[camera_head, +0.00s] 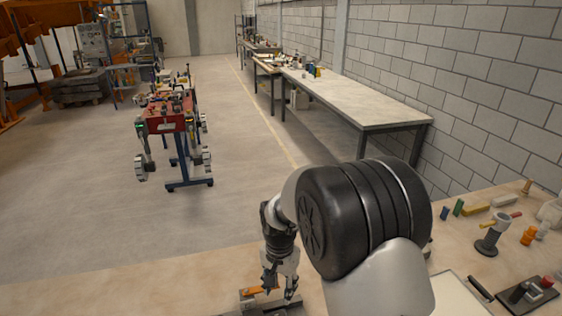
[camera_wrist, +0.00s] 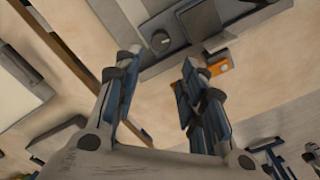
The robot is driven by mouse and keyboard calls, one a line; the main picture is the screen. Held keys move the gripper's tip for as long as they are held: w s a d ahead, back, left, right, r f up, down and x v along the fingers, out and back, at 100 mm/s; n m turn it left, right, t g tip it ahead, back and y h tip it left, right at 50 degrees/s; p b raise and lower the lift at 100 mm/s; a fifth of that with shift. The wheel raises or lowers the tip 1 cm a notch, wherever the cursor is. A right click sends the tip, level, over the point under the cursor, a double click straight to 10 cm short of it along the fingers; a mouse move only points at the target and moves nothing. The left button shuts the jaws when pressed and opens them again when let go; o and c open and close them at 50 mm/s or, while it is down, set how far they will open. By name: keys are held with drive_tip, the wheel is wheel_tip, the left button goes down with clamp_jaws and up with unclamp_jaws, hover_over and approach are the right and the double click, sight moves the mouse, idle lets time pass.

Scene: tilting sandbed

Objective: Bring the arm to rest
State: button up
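My gripper (camera_head: 280,291) hangs down on my bent arm over the near edge of the wooden workbench (camera_head: 160,282), at the bottom middle of the head view. In the wrist view my gripper (camera_wrist: 161,62) has its two blue-grey fingers spread apart, with nothing between them. Beyond the fingertips lies a grey device (camera_wrist: 185,52) with a round black knob (camera_wrist: 160,40). An orange part (camera_wrist: 219,67) sits by the right finger; an orange piece also shows beside the gripper in the head view (camera_head: 252,291). I cannot tell whether the fingers touch anything.
On the bench at right stand a grey stand with a cup (camera_head: 490,240), an orange fitting (camera_head: 529,235), a yellow block (camera_head: 476,210) and a dark tray (camera_head: 527,298). A long table (camera_head: 352,98) runs along the brick wall. A red cart (camera_head: 172,124) stands on open floor at left.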

drive_tip(key=s+d+r+n+t, duration=0.2)
drive_tip(key=s+d+r, duration=0.5)
drive_tip(key=r, duration=0.4)
drive_tip(key=s+d+r+n+t, duration=0.1)
drive_tip(key=s+d+r+n, duration=0.1)
drive_tip(key=s+d+r, duration=0.55)
drive_tip(key=s+r+n+t, duration=0.1)
drive_tip(key=s+r, duration=0.2)
drive_tip(key=s, duration=0.8)
drive_tip(key=shift+s+t, duration=0.25)
drive_tip(key=shift+t, duration=0.05)
drive_tip(key=shift+c, duration=0.6)
drive_tip(key=shift+a+n, duration=0.1)
drive_tip(key=shift+n, duration=0.2)
